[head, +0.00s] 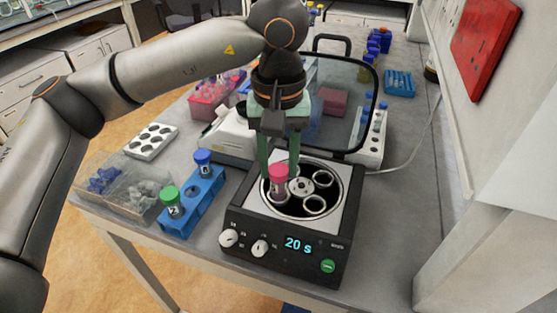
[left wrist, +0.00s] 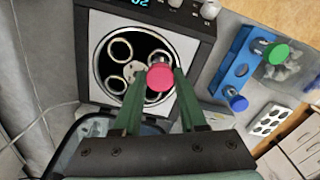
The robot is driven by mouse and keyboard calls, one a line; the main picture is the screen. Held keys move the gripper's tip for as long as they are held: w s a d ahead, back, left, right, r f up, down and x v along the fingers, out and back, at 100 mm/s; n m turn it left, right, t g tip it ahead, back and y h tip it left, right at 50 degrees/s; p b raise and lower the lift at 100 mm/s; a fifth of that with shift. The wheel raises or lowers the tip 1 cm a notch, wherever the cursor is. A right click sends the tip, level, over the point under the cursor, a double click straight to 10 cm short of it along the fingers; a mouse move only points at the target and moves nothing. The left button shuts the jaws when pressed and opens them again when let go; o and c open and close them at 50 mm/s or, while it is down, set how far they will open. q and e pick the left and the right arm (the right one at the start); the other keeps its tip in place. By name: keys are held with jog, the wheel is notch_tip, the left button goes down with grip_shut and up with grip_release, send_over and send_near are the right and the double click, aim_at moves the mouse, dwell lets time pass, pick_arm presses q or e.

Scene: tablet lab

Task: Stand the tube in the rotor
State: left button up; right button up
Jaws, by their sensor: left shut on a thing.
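The tube with a red-pink cap (head: 279,172) is upright between the fingers of my left gripper (head: 278,182), which is shut on it. In the left wrist view the red cap (left wrist: 160,77) shows from above between the green fingers (left wrist: 159,86). The tube is over the front-left side of the round rotor (head: 300,186) in the open centrifuge (head: 286,235). Its lower end is at or just above a ring-shaped socket; I cannot tell whether it has entered. Other rotor sockets (left wrist: 120,50) look empty. My right gripper is not in view.
A blue rack (head: 205,208) with green- and blue-capped tubes stands left of the centrifuge. Clear bins (head: 118,192) and a white holed block (head: 150,141) are farther left. The raised centrifuge lid (head: 345,95) stands behind the rotor. The display reads 20 s.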

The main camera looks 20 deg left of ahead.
pick_arm(q)
jog(key=shift+f, duration=0.2)
jog(key=shift+f+b, duration=1.1)
jog(key=o, duration=1.1)
jog(key=shift+o, duration=0.2)
